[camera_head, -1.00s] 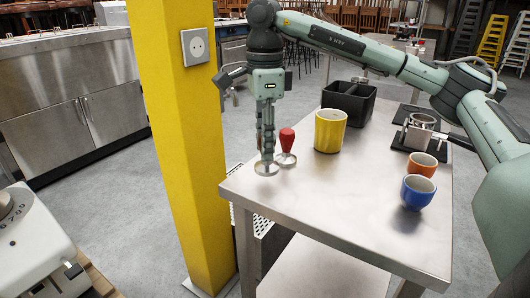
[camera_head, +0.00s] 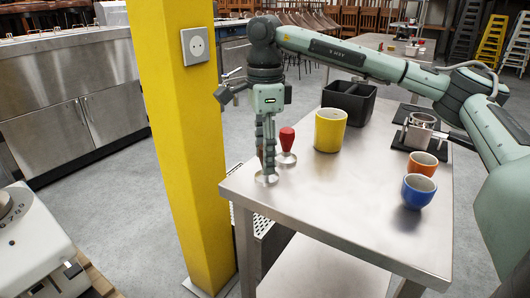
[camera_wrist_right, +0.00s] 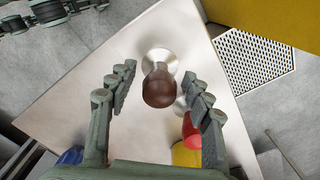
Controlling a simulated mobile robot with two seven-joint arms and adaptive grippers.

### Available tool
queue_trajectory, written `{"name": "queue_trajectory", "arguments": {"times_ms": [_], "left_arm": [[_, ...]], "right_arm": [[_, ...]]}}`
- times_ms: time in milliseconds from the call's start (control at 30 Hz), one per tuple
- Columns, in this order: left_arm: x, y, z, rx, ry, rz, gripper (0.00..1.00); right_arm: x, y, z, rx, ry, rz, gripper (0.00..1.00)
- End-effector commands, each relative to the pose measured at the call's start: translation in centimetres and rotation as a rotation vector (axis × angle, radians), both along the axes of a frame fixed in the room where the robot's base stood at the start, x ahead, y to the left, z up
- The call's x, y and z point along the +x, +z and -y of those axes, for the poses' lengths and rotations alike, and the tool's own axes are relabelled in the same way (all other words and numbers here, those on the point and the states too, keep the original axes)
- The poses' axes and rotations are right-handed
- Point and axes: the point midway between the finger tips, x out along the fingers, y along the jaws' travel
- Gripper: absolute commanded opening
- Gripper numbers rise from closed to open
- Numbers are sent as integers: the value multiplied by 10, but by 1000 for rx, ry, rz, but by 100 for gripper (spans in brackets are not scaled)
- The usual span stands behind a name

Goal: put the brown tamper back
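The brown tamper (camera_wrist_right: 158,90) stands near the corner of the steel table. In the right wrist view its dark brown knob points at the camera and its round metal base lies beyond it. My right gripper (camera_head: 267,178) points straight down at that corner. In the wrist view my right gripper (camera_wrist_right: 160,95) has its fingers apart, one on each side of the knob, with visible gaps. In the head view the fingers hide most of the tamper. My left gripper does not show clearly in either view.
A red tamper (camera_head: 287,141) stands close behind my right fingers. A yellow canister (camera_head: 330,130), a black bin (camera_head: 349,100), an orange cup (camera_head: 422,164) and a blue cup (camera_head: 418,191) stand on the steel table (camera_head: 340,205). A yellow pillar (camera_head: 180,150) rises beside its left corner.

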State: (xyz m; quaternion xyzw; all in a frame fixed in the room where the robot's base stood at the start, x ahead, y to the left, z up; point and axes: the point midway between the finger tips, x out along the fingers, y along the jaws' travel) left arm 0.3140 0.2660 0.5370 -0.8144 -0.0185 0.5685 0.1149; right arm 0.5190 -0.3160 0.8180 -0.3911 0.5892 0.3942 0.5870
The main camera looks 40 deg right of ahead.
Motion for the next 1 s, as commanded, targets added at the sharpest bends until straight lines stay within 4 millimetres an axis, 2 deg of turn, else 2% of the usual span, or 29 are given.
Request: {"name": "queue_trajectory", "arguments": {"times_ms": [267,367,733,900,1000], "left_arm": [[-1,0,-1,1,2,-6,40],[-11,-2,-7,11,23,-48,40],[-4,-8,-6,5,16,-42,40],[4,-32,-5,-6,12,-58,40],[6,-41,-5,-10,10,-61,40]], "right_arm": [[0,1,0,0,0,0,50],[0,7,0,1,0,1,50],[1,89,-1,1,1,3,50],[1,115,0,-1,1,2,50],[1,122,0,-1,0,2,50]]}}
